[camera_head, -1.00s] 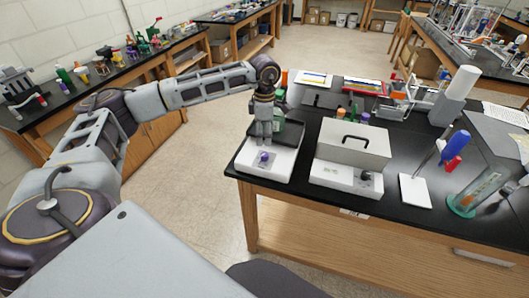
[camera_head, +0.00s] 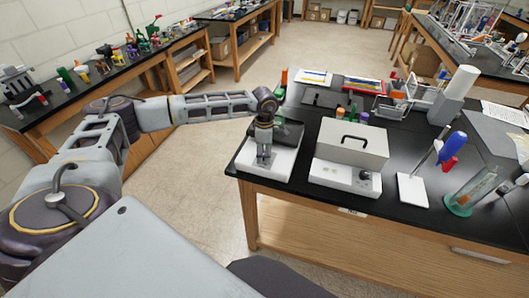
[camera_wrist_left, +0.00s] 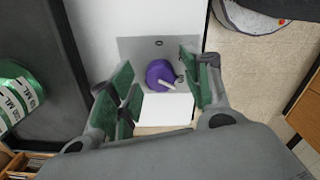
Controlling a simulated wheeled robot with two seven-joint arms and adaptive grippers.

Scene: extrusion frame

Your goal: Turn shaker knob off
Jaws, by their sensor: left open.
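The shaker (camera_head: 280,165) is a white box with a dark tray top at the left front corner of the black bench. Its purple knob (camera_wrist_left: 161,74) shows in the left wrist view on a grey panel, with a pale pointer mark slanting toward the lower right. My left gripper (camera_head: 264,158) is over the shaker's front panel and hides most of the knob in the head view. In the wrist view the left gripper (camera_wrist_left: 163,92) is open, with its green-padded fingers on either side of the knob. Contact with the knob cannot be told. My right gripper is not in view.
A white-and-grey box with a black handle (camera_head: 353,141) and a dark knob (camera_head: 364,175) stands to the right of the shaker. A white pad (camera_head: 412,190) lies farther right. Floor is open left of the bench.

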